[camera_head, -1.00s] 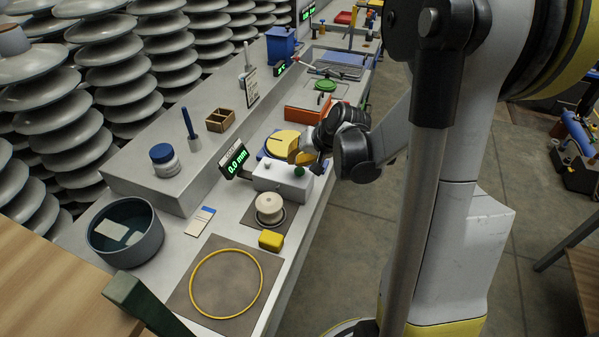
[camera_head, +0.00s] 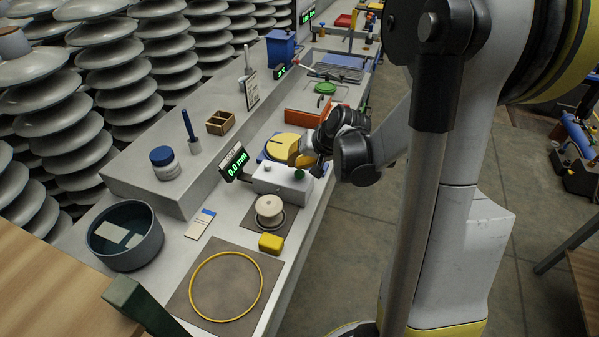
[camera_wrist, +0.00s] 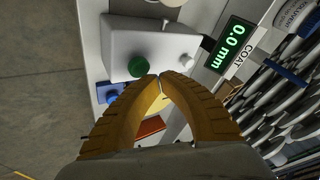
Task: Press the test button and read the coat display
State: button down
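The coat display (camera_head: 237,164) stands at the back edge of the bench and reads 0.0 mm in green. The green button (camera_wrist: 138,67) is on the box, beside a white knob (camera_wrist: 187,61); the button also shows in the head view (camera_head: 299,175). My gripper (camera_wrist: 160,76) has its yellow fingers with tips together, empty, close to the green button. I cannot tell whether they touch it.
A cream insulator (camera_head: 269,207) stands on a dark pad beside the box, with a yellow block (camera_head: 271,242) near it. A yellow disc on a blue base (camera_head: 284,146) and an orange tray (camera_head: 309,116) lie beyond. A yellow ring (camera_head: 226,287) lies on a mat.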

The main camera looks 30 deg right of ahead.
aim_at(296, 171)
jog(key=shift+f, duration=0.1)
jog(key=shift+f+b, duration=0.35)
jog(key=shift+b, duration=0.1)
jog(key=shift+f+b, duration=0.7)
jog(key=shift+f, duration=0.05)
dwell(0.8)
jog(key=shift+r, duration=0.1)
jog(key=shift+r+p, duration=0.95)
jog(key=shift+r, duration=0.15)
notch_tip(296, 171, up, 5)
jog(key=p, duration=0.4)
dwell(0.6)
